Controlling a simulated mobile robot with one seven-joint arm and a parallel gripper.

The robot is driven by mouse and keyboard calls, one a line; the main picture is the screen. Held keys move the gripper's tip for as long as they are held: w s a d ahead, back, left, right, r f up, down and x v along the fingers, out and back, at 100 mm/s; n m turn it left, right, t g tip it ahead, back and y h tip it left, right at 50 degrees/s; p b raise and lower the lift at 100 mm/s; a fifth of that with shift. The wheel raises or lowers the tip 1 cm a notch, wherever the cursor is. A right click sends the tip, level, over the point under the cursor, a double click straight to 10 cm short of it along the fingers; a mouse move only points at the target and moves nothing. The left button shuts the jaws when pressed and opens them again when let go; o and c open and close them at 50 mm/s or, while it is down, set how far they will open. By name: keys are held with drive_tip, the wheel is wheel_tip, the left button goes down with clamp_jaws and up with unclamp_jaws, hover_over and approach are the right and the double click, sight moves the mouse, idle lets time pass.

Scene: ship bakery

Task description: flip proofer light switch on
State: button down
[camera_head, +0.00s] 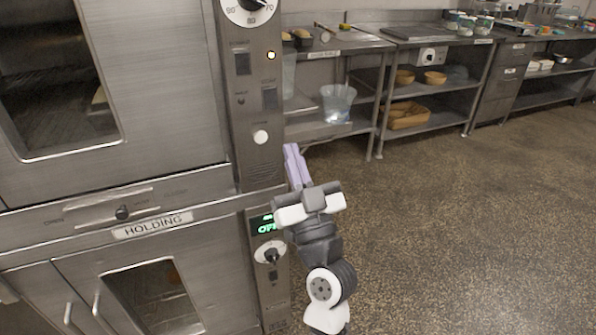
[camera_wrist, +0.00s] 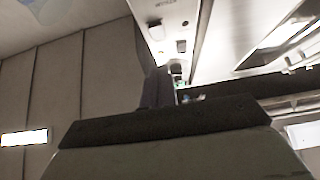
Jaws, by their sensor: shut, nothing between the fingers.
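A steel double cabinet stands at the left in the head view. Its upper control panel (camera_head: 255,115) has two dark rocker switches, the upper left one (camera_head: 243,62) and the lower right one (camera_head: 270,98); their labels are too small to read. The lower panel has a green display (camera_head: 265,224), a knob (camera_head: 270,252) and a small dark switch (camera_head: 272,277). My gripper (camera_head: 292,148) points up, its purple fingers shut and empty, just right of the upper panel's lower end. Contact cannot be told.
Steel shelving (camera_head: 420,125) with baskets stands behind. The speckled floor (camera_head: 470,230) at right is clear.

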sight(272, 104)
drive_tip(key=p+x, duration=0.1)
drive_tip(key=x, duration=0.1)
drive_tip(key=f+p+x, duration=0.1)
drive_tip(key=x, duration=0.2)
drive_tip(key=w+p+x, duration=0.1)
drive_tip(key=x, duration=0.2)
drive_tip(key=shift+a+f+p, duration=0.2)
drive_tip(key=shift+p, duration=0.2)
drive_tip(key=shift+w+a+f, duration=0.1)
drive_tip(key=shift+w+a, duration=0.05)
drive_tip(key=shift+w, duration=0.3)
drive_tip(key=shift+f, duration=0.15)
drive_tip(key=b, duration=0.2)
drive_tip(key=shift+w+f+b, duration=0.2)
drive_tip(key=shift+f+b, duration=0.15)
drive_tip(key=shift+b, duration=0.05)
drive_tip(key=shift+w+r+t, duration=0.15)
drive_tip(key=shift+r+t, duration=0.15)
